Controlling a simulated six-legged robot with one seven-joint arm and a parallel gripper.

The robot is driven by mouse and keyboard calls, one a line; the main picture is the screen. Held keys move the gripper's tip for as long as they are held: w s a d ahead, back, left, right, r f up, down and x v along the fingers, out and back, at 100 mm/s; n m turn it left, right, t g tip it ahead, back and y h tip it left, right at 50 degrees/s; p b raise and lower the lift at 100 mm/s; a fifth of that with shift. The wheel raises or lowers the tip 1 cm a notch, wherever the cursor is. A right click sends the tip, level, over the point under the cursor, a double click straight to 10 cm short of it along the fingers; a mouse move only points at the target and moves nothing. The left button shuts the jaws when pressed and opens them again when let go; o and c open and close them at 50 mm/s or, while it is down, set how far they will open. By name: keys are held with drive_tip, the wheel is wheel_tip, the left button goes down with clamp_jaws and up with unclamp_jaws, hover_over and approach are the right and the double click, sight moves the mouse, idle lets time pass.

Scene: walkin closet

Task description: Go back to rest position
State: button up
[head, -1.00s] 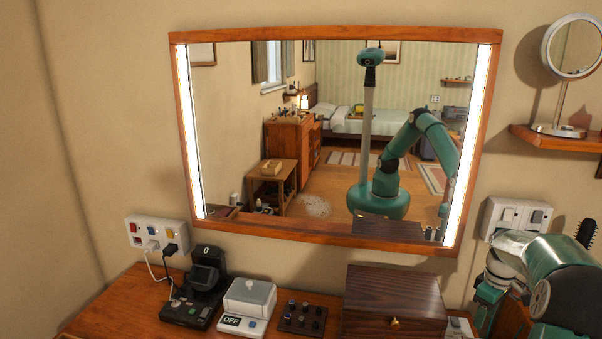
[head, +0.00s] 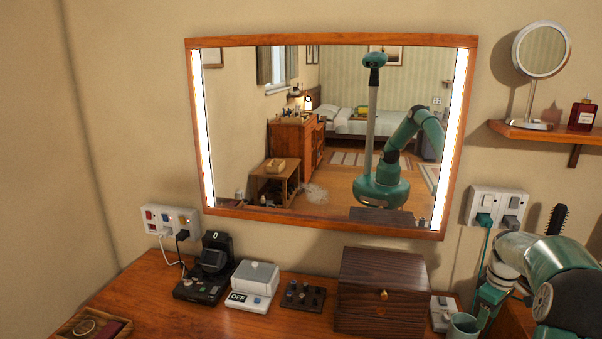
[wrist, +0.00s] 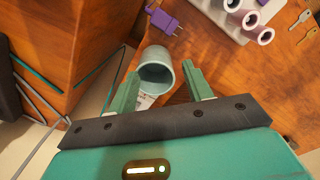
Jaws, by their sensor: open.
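My gripper (wrist: 160,70) is open in the wrist view, with its two green fingers apart. A grey-green cup (wrist: 157,72) shows at the fingertips, between them or just beyond; I cannot tell whether they touch it. The cup also shows at the bottom edge of the head view (head: 462,327), right of the dark wooden box. My arm (head: 550,262) is folded low at the right of the head view, and its fingers are not clear there.
The dresser top (head: 150,285) holds a dark wooden box (head: 382,290), a white device marked OFF (head: 251,286), a black device (head: 204,275) and a small rack (head: 303,295). A mirror (head: 332,41) hangs behind. A shelf (head: 545,133) is above my arm. Cables hang near the wall sockets.

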drive_tip(key=s+a+r+m+t+h, duration=0.1)
drive_tip(key=s+a+r, duration=0.2)
drive_tip(key=a+r, duration=0.55)
drive_tip(key=s+a+r+m+t, duration=0.1)
drive_tip(key=s+a+r, duration=0.35)
drive_tip(key=a, duration=0.75)
drive_tip(key=s+a+r+m+t+y, duration=0.1)
drive_tip(key=s+a+r+m+t, duration=0.1)
drive_tip(key=s+a, duration=1.3)
drive_tip(key=s+m+t, duration=0.1)
drive_tip(key=s, duration=0.1)
drive_tip(key=shift+s+a+m+t, duration=0.3)
drive_tip(key=shift+a+m, duration=0.05)
drive_tip(key=shift+m, duration=0.05)
drive_tip(key=shift+r, duration=0.1)
drive_tip(key=c, duration=0.3)
